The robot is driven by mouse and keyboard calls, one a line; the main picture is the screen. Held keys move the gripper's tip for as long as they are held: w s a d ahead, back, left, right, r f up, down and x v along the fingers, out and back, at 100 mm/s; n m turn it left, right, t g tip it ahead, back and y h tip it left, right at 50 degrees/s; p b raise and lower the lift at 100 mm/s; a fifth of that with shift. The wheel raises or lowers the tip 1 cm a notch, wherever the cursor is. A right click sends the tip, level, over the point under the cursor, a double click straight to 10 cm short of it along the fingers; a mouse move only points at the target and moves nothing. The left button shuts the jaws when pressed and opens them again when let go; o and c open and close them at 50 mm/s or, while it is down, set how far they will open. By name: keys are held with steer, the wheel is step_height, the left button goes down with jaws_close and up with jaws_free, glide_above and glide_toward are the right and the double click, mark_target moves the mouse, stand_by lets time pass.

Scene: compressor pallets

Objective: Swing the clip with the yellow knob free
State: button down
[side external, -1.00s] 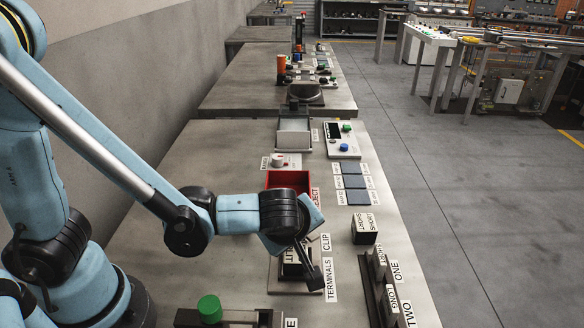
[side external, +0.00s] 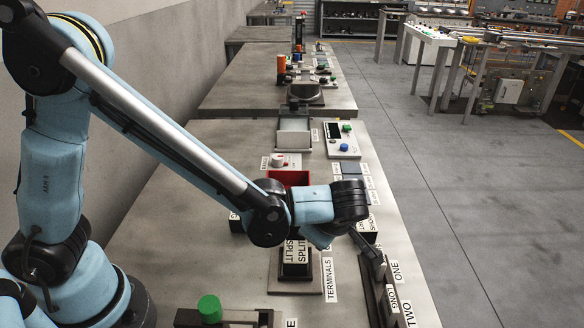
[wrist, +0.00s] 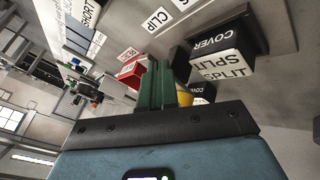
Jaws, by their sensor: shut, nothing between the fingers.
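The clip itself cannot be made out. A CLIP label (wrist: 157,20) is visible in the wrist view. A dark block marked SPLIT (side external: 295,262) stands on the base beside the TERMINALS label (side external: 330,278), left of my gripper; it also shows in the wrist view (wrist: 222,65).
The dark rail (side external: 392,300) with ONE, LONG and TWO labels runs along the right edge. A red bin (side external: 288,178) stands behind my wrist. A green knob (side external: 209,308) is at the front. The table's left middle is clear.

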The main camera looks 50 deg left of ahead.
steer(key=shift+w, duration=0.25)
stand_by(0.6)
steer(key=s+d, duration=0.3)
steer(key=shift+d+r, duration=0.1)
steer(key=d+r, duration=0.5)
steer(key=r, duration=0.2)
steer(key=shift+s+d+r, duration=0.25)
steer(key=shift+d+r, duration=0.05)
steer(key=shift+r, duration=0.1)
steer(key=s+a+m+t+h, duration=0.1)
steer(key=s+a+m+h, duration=0.1)
steer(key=a+m, duration=0.8)
steer(key=s+a+m+t+h, duration=0.2)
steer(key=s+a+m+h, duration=0.1)
steer(key=a+m, duration=0.7)
steer(key=shift+a+r+h, duration=0.15)
steer(key=shift+a+h, duration=0.35)
steer(key=shift+a, duration=0.3)
